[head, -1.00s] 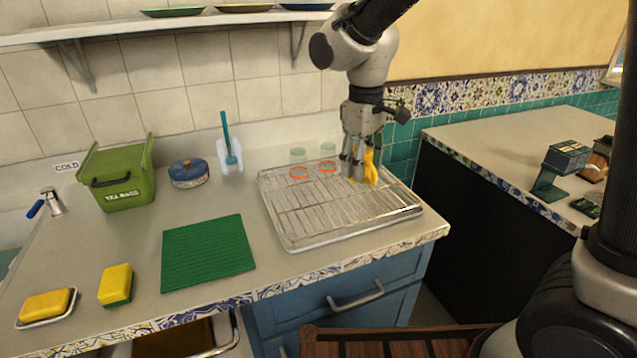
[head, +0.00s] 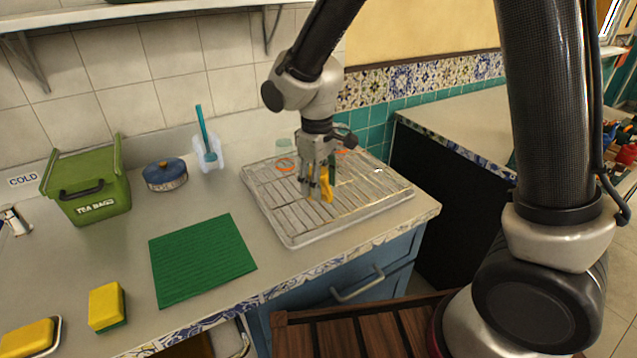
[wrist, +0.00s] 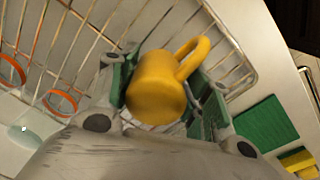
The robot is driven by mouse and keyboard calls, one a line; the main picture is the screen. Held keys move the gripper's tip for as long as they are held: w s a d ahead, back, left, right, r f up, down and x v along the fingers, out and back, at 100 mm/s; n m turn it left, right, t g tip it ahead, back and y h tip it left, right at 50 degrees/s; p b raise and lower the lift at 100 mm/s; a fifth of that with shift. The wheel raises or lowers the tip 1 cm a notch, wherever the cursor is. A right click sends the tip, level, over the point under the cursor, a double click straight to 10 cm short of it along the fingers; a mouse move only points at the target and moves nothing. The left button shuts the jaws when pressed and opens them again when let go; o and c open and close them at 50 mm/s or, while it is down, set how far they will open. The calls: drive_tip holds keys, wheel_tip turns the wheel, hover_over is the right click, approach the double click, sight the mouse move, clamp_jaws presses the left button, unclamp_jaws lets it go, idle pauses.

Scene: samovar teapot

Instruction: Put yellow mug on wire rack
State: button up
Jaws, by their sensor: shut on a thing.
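The yellow mug (wrist: 157,88) is between the two green-padded fingers of my gripper (wrist: 160,95) in the wrist view, with its handle pointing up and to the right. In the head view the mug (head: 327,187) shows partly behind my gripper (head: 318,185), which is shut on it. The wire rack (head: 285,210) lies on a tray on the counter, and my gripper and mug are over its middle. The rack also shows in the wrist view (wrist: 92,40). I cannot tell whether the mug touches the wires.
Glasses with orange bands (head: 285,163) stand on the rack's far side. A green mat (head: 200,260), yellow sponges (head: 106,305), a blue pot (head: 165,175) and a green tea bags bin (head: 88,190) are on the counter to the left. The rack's front part is clear.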

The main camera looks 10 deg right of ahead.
drive_tip(key=shift+f, duration=0.3)
drive_tip(key=shift+f, duration=0.15)
drive_tip(key=o, duration=1.1)
drive_tip(key=shift+c, duration=0.2)
wheel_tip(320, 180, up, 11)
drive_tip(key=shift+s+a+r, duration=0.1)
drive_tip(key=shift+s+a, duration=0.05)
drive_tip(key=shift+s+r, duration=0.1)
drive_tip(key=shift+r, duration=0.5)
